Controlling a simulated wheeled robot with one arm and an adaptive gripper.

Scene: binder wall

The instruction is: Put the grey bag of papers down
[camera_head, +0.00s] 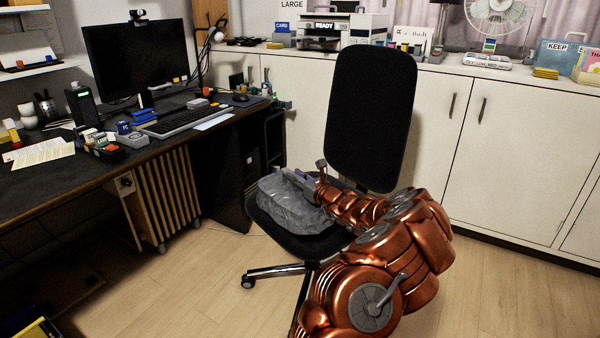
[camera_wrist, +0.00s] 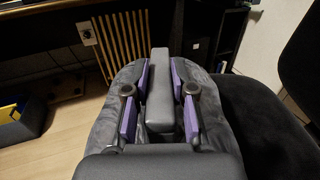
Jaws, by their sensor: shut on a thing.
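The grey bag of papers (camera_head: 290,207) is a crumpled grey sack on the black seat of the office chair (camera_head: 310,242). My gripper (camera_head: 305,178) is over the bag's top, its fingers pointing toward the desk side. In the wrist view the bag (camera_wrist: 205,105) spreads out under and around the purple-padded fingers of my gripper (camera_wrist: 158,80).
The tall chair back (camera_head: 370,115) rises right behind the bag. A dark desk (camera_head: 100,165) with monitor, keyboard and small items stands at left, with a radiator (camera_head: 165,195) beneath. White cabinets (camera_head: 510,140) line the back.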

